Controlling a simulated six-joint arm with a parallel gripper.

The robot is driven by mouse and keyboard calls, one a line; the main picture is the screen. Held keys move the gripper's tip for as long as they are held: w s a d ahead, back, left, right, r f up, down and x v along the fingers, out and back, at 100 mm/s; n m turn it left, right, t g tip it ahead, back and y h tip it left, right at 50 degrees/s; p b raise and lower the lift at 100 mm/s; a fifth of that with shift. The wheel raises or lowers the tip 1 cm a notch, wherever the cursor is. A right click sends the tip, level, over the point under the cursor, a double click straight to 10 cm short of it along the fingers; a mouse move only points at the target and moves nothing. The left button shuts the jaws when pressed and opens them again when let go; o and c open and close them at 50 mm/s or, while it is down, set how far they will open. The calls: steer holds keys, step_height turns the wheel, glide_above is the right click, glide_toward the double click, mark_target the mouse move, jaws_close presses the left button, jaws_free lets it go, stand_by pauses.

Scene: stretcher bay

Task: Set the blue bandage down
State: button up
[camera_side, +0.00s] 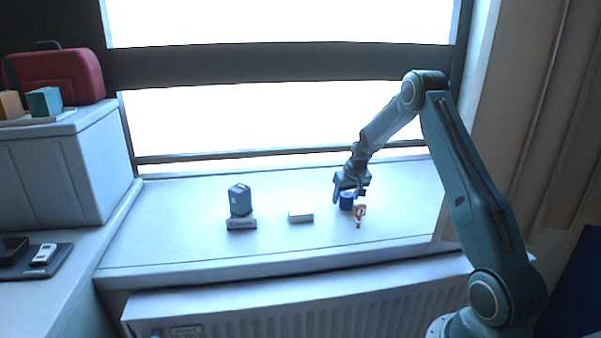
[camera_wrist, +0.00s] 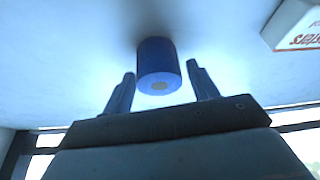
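The blue bandage (camera_side: 346,201) is a short dark-blue roll standing upright on the white window sill (camera_side: 185,252). In the wrist view the bandage (camera_wrist: 157,58) shows its round end with a pale core. My gripper (camera_side: 350,188) is just above and beside it in the side view. In the wrist view the fingers of my gripper (camera_wrist: 160,70) are spread, one on each side of the roll. A gap shows between the roll and each finger, so the gripper is open and holds nothing.
A small orange-and-white item (camera_side: 359,214) stands close to the bandage. A white box (camera_side: 300,216) lies left of it. Farther left a grey-blue canister (camera_side: 240,200) stands on a labelled block (camera_side: 241,223). A white box with red lettering (camera_wrist: 296,24) shows in the wrist view.

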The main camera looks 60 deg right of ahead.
steer(key=shift+o, duration=0.3)
steer(key=shift+r, duration=0.15)
steer(key=shift+s+r, duration=0.1)
steer(key=shift+r, duration=0.3)
steer(key=v, duration=1.1)
steer(key=shift+a, duration=0.2)
steer(key=s+a+r+n, duration=0.15)
steer(key=a+r, duration=0.25)
steer(key=a, duration=0.4)
steer(key=s+a+r+n+t+y, duration=0.1)
steer(key=s+a+r, duration=0.2)
steer(key=a+r, duration=0.3)
steer(key=s+a+r+n, duration=0.1)
steer(key=s+a+r, duration=0.2)
steer(key=a, duration=0.6)
steer(key=s+a+n+t+y, duration=0.1)
steer(key=s+a+n, duration=0.2)
steer(key=s+a, duration=0.9)
steer(key=s, duration=0.4)
steer(key=shift+s+a+f+n+y, duration=0.2)
steer(key=shift+s+f+n+y, duration=0.05)
steer(key=shift+f+n+y, duration=0.1)
